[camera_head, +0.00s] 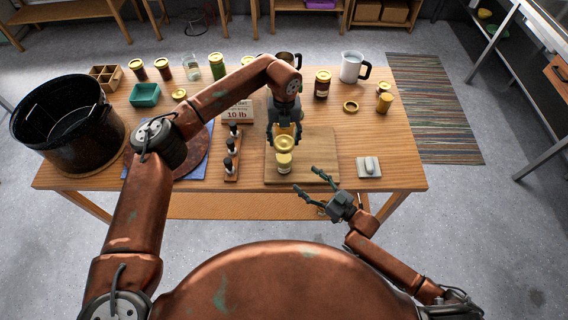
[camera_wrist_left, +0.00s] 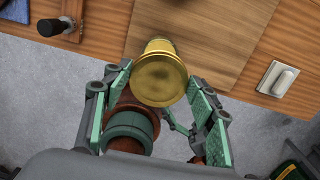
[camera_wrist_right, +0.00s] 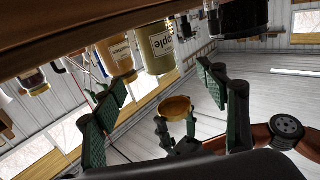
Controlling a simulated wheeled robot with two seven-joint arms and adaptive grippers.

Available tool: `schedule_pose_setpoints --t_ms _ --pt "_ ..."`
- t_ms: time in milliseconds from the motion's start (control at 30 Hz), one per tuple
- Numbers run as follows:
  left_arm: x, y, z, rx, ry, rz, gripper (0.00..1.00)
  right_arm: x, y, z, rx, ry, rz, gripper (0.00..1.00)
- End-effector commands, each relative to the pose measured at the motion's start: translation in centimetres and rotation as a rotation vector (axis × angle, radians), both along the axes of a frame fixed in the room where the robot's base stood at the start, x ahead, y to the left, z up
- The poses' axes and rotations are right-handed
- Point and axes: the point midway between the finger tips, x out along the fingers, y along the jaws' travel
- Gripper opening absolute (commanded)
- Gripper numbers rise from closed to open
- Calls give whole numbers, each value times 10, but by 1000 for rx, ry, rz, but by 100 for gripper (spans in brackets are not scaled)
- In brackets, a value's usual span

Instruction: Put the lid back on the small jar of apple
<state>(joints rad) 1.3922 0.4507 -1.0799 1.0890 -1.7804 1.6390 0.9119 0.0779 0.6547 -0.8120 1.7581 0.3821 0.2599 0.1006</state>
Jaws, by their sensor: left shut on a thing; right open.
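The small jar of apple (camera_head: 284,167) stands upright on the wooden board, with pale yellow contents. Its label, partly reading "ple", shows in the right wrist view (camera_wrist_right: 157,48), where the picture is upside down. My left gripper (camera_head: 284,138) is shut on the gold lid (camera_head: 284,144), above the jar. The held lid (camera_wrist_left: 160,80) hides most of the jar in the left wrist view. In the right wrist view a gap shows between the lid (camera_wrist_right: 175,108) and the jar. My right gripper (camera_head: 312,184) is open and empty, low at the table's front edge, right of the jar.
The cutting board (camera_head: 325,150) lies under the jar. A gold ring (camera_head: 350,106), a white pitcher (camera_head: 350,67) and several jars stand behind. A black pot (camera_head: 68,145) is far left.

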Motion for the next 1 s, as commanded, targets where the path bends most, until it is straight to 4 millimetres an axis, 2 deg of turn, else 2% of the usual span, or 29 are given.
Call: schedule_pose_setpoints --t_ms 167,633,800,1000 --pt "1 0 -1 0 1 1 39 12 11 1 1 -1 0 66" --pt "1 0 -1 0 1 1 39 67 72 1 1 -1 1 66" --pt "1 0 -1 0 1 1 39 78 84 0 1 1 0 66" --pt "1 0 -1 0 1 1 39 83 88 0 -1 1 0 66"
